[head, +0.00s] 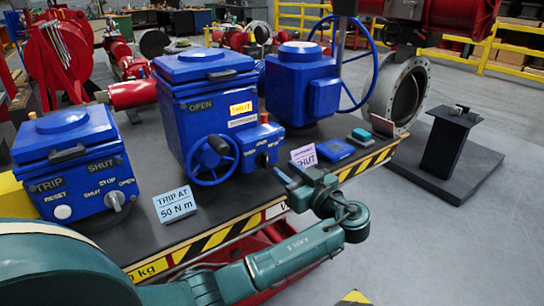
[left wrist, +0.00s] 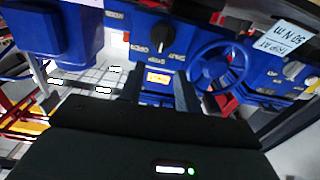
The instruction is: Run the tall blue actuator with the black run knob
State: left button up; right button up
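The tall blue actuator (head: 207,110) stands in the middle of the bench in the head view, marked OPEN and with a yellow SHUT plate. A small blue box on its front right carries the black run knob (head: 263,159); the knob also shows in the left wrist view (left wrist: 160,38), with markings around it. My left gripper (head: 287,177) is in front of this box, to the right of the knob in the head view. In the left wrist view its two fingers (left wrist: 159,82) are apart with nothing held, and the knob is beyond the tips, not touched. My right gripper is out of view.
A blue handwheel (head: 212,159) is left of the knob box. A TRIP AT 50 N m card (head: 174,204) and a pink card (head: 304,156) stand on the bench edge. A lower blue actuator (head: 70,165) is at left, another (head: 301,85) behind right.

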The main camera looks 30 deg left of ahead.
aim_at(267, 156)
pick_arm(q)
jog(key=x, duration=0.7)
jog(key=shift+a+p, duration=0.1)
jog(key=shift+p, duration=0.3)
jog(key=shift+c, duration=0.4)
grip_shut()
